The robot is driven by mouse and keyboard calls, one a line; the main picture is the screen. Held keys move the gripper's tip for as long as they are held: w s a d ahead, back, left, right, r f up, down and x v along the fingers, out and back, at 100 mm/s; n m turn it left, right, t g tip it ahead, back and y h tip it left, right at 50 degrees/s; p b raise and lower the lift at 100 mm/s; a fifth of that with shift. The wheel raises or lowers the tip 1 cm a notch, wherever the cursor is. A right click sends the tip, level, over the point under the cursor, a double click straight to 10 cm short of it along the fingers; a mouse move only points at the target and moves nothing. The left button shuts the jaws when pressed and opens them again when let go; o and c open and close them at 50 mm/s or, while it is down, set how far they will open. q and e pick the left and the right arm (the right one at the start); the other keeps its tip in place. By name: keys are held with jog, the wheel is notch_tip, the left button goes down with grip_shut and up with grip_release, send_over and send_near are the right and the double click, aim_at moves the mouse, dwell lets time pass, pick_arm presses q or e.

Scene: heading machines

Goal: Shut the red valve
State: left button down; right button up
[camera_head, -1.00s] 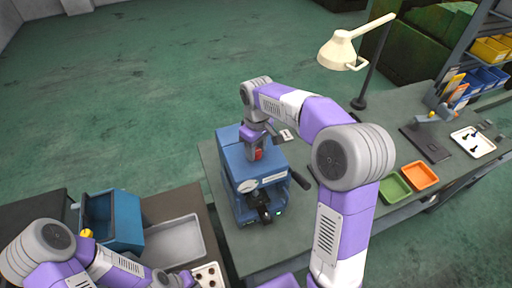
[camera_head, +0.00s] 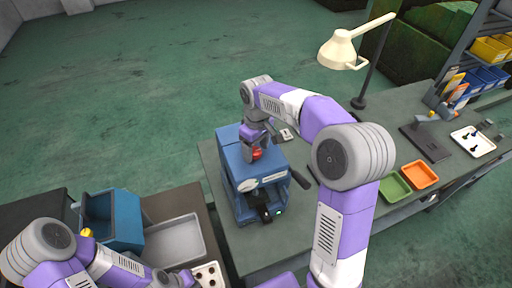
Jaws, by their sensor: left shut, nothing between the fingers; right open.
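The red valve (camera_head: 257,154) is a small red part on top of the blue machine (camera_head: 232,160), which stands on the grey workbench. My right gripper (camera_head: 256,146) points down right at the valve from above and hides part of it. Its fingers are open; whether they touch the valve cannot be made out. My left gripper (camera_head: 184,280) is low at the bottom edge, beside the grey tray, shut and empty.
A blue bin (camera_head: 122,221) and a grey tray (camera_head: 176,240) sit on the left table. A cream lamp (camera_head: 342,52) stands behind my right arm. Green (camera_head: 391,188) and orange (camera_head: 420,175) trays lie to the right on the bench.

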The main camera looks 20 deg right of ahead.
aim_at(257, 150)
notch_tip(257, 150, up, 7)
jog(key=shift+d+r, duration=0.1)
jog(key=shift+r, duration=0.1)
dwell(0.6)
